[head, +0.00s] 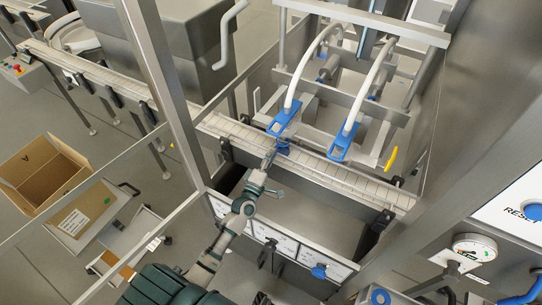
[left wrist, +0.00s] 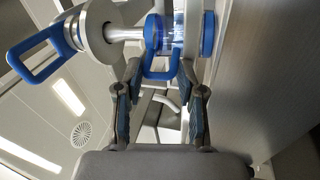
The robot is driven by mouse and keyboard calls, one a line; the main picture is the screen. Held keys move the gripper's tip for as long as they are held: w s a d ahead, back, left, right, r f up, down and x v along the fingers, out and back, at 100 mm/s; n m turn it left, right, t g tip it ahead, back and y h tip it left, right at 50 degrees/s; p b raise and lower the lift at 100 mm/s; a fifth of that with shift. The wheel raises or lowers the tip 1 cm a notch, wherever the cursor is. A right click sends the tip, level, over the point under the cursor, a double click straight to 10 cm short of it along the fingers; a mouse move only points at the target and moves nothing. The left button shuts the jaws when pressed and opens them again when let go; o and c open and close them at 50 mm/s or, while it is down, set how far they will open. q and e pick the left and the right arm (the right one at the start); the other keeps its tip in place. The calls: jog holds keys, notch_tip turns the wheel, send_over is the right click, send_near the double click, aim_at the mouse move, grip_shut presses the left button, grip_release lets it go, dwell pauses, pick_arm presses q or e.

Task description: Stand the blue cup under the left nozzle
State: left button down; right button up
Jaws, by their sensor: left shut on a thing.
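The blue cup (head: 283,147) is at the tip of my left gripper (head: 272,157) in the head view, by the conveyor's near side and just below the left nozzle (head: 285,120). In the left wrist view, the fingers of my left gripper (left wrist: 160,82) lie on either side of the cup's blue handle (left wrist: 160,74). The picture is turned sideways there, with up toward the left. The silver tube of the left nozzle (left wrist: 127,33) points at the cup's rim. The right nozzle (head: 345,142) hangs farther right. My right gripper does not show.
The conveyor (head: 350,183) runs below both nozzles, with a guard rail beside it. A metal post (head: 165,80) stands left of my arm. A yellow handle (head: 391,158) is at the right. Control panels and an open cardboard box (head: 28,172) lie farther out.

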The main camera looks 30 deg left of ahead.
pick_arm(q)
jog(key=c, duration=0.6)
grip_release()
jog(key=v, duration=1.2)
